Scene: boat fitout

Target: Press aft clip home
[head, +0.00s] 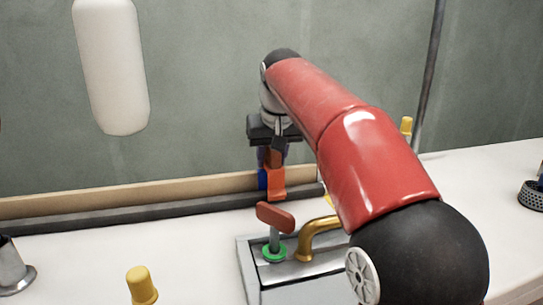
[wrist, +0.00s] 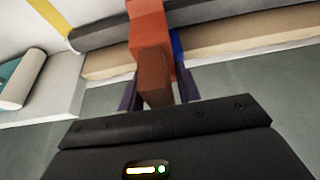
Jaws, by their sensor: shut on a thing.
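An orange clip (head: 276,182) with a brown upper part (head: 274,157) stands at the dark grey hose (head: 130,216) along the back of the white bench. The orange clip also shows in the wrist view (wrist: 150,28), in front of the grey hose (wrist: 210,22), with its brown part (wrist: 155,75) towards me. My gripper (head: 271,158) points down and is shut on the brown part, one finger on each side of it in the wrist view (wrist: 158,92). Whether the clip is seated around the hose is not clear. A blue piece (head: 262,179) sits right beside the clip.
A wooden batten (head: 130,193) runs behind the hose against the grey-green wall. In front are a red-handled valve (head: 275,217), a brass pipe (head: 318,233) and a yellow-capped item (head: 141,285). A white cylinder (head: 110,65) hangs at upper left. The bench's left part is mostly clear.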

